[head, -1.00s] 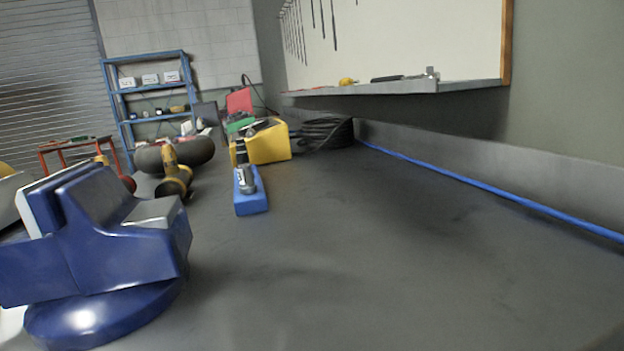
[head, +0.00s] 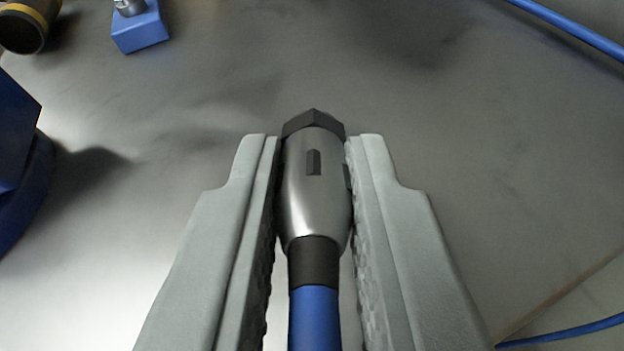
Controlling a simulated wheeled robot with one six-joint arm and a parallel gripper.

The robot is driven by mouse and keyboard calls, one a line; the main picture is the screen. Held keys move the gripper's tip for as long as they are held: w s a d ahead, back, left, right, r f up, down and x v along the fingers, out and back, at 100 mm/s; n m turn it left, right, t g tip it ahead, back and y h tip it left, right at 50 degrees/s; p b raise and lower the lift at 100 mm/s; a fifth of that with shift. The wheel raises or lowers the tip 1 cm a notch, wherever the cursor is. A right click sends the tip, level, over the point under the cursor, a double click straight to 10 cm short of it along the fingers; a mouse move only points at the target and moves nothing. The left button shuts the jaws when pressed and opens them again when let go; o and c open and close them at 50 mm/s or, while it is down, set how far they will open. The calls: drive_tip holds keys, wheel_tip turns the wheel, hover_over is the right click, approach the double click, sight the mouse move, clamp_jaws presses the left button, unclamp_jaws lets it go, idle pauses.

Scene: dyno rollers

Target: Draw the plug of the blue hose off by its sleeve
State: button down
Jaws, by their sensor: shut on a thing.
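The plug of the blue hose (head: 316,188) lies between the jaws in the head view, at the centre. It has a silvery metal sleeve with dark slots, a dark faceted collar at its far end and a black band at its near end. The blue hose (head: 315,320) runs from the band down to the bottom edge. My gripper (head: 313,150), with grey ridged fingers, is shut on the plug at its metal sleeve. What lies under or beyond the dark collar is hidden, so I cannot tell whether it is joined to anything.
The grey bench top (head: 480,170) is mostly clear around the gripper. A blue block (head: 140,30) with a metal fitting stands at upper left, beside a dark, yellow-ringed cylinder (head: 25,28). Part of a dark blue body (head: 15,150) is at left. Blue hose (head: 575,35) crosses the upper right.

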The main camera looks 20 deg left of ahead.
drive_tip(key=shift+w+d+f, duration=0.15)
drive_tip(key=shift+w+f, duration=0.15)
drive_tip(key=shift+w, duration=0.4)
drive_tip(key=shift+w+d+f, duration=0.15)
drive_tip(key=shift+w+f, duration=0.2)
drive_tip(key=shift+w, duration=0.4)
drive_tip(key=shift+w+d+f, duration=0.15)
drive_tip(key=shift+w+f, duration=0.15)
drive_tip(key=shift+w, duration=0.4)
drive_tip(key=shift+f, duration=1)
drive_tip(key=c, duration=1.3)
unclamp_jaws()
drive_tip(key=v, duration=1.7)
drive_tip(key=shift+s, duration=0.2)
drive_tip(key=shift+r, duration=0.1)
